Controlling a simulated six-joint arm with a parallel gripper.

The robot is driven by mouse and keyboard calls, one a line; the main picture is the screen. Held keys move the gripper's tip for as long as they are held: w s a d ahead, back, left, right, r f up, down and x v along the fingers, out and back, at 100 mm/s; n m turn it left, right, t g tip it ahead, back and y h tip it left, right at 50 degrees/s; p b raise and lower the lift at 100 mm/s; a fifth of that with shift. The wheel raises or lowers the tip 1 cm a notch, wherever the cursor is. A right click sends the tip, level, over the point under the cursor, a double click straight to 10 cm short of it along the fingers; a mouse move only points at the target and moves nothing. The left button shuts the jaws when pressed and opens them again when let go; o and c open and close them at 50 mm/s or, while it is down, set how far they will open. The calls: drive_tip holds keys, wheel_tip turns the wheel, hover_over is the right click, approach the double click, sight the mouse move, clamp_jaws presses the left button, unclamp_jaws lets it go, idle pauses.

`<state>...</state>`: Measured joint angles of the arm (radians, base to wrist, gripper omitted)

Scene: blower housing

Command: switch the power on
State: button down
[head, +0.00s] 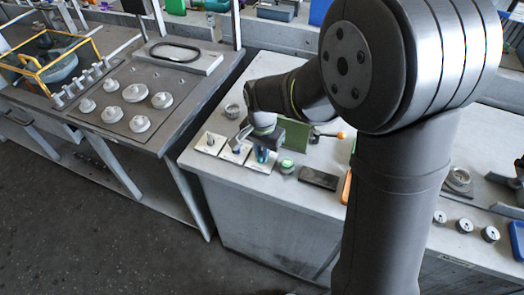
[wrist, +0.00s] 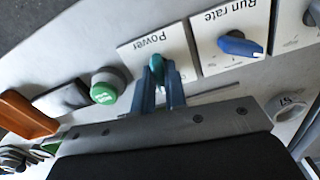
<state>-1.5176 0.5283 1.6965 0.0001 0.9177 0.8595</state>
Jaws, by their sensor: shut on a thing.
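The power switch is a white plate lettered "Power" (wrist: 135,50), upside down in the wrist view, with a teal knob (wrist: 158,66). My gripper (wrist: 161,82) is shut on this knob, one blue finger on each side. The fingers partly hide the knob, and I cannot read which setting it points to. In the head view my gripper (head: 264,150) points down over the power plate (head: 252,163), the rightmost of three white plates on the bench. The knob itself is mostly hidden there.
A "Run rate" plate with a blue knob (wrist: 240,46) sits close beside the power plate. On the other side are a green button (head: 287,166), a dark block (head: 319,179) and an orange piece (head: 347,187). A green panel (head: 294,134) stands behind. The front bench edge is clear.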

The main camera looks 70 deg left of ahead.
drive_tip(key=shift+m, duration=0.6)
drive_tip(key=shift+a, duration=0.1)
drive_tip(key=m, duration=0.4)
drive_tip(key=shift+r, duration=0.1)
drive_tip(key=c, duration=1.6)
unclamp_jaws()
drive_tip(key=shift+o, duration=0.2)
drive_tip(key=shift+r, duration=2.9)
